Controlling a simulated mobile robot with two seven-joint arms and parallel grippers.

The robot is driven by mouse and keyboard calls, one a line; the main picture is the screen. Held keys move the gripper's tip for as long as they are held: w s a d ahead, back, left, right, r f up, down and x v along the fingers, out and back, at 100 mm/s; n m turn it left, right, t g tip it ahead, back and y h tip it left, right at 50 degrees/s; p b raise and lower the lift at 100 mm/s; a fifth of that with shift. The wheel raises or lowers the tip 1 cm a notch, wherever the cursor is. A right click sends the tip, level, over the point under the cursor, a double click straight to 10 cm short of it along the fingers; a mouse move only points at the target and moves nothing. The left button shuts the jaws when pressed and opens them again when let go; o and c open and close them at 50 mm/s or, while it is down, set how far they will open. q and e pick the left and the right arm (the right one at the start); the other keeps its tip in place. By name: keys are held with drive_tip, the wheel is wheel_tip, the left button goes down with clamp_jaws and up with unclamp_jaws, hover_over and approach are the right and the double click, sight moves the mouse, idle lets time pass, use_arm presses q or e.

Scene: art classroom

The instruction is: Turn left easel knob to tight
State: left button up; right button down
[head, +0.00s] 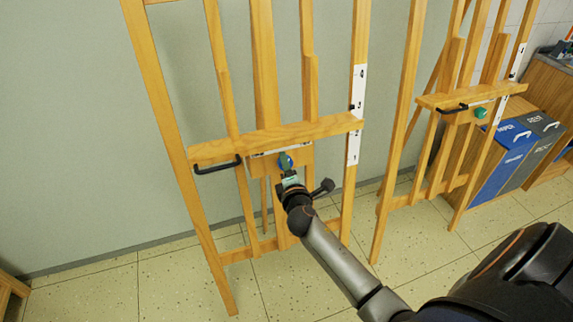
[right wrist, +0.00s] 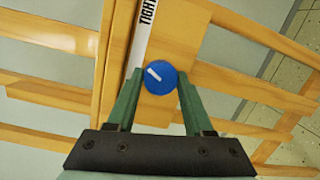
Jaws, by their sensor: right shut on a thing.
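The left easel (head: 155,88) is a light wooden frame standing by the wall. Its round blue knob (head: 285,160) sits just below the front edge of the ledge. My right gripper (head: 288,173) reaches up to this knob from below. In the right wrist view the knob (right wrist: 160,77) shows between the two green fingertips (right wrist: 160,84), and the fingers are shut on it. A white line on the knob face points toward the upper left of that view. A white strip with the word TIGHT (right wrist: 146,18) lies above the knob there. My left gripper is out of view.
A second easel (head: 409,90) with a green knob (head: 480,113) stands to the right. A black handle (head: 218,166) sticks out at the left end of the near ledge (head: 270,138). Blue and grey bins (head: 502,165) stand at the far right.

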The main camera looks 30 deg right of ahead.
drive_tip(key=m+p, duration=0.1)
drive_tip(key=m, duration=0.1)
drive_tip(key=m+p, duration=0.1)
drive_tip(key=m, duration=0.2)
drive_tip(key=shift+r+m+g+y, duration=0.1)
drive_tip(key=shift+m+g+y, duration=0.2)
drive_tip(key=shift+y, duration=0.1)
idle(0.4)
drive_tip(key=shift+c, duration=1.5)
unclamp_jaws()
drive_tip(key=v, duration=1.2)
drive_tip(key=shift+s, duration=0.25)
drive_tip(key=shift+r+m, duration=0.1)
drive_tip(key=shift+m, duration=0.2)
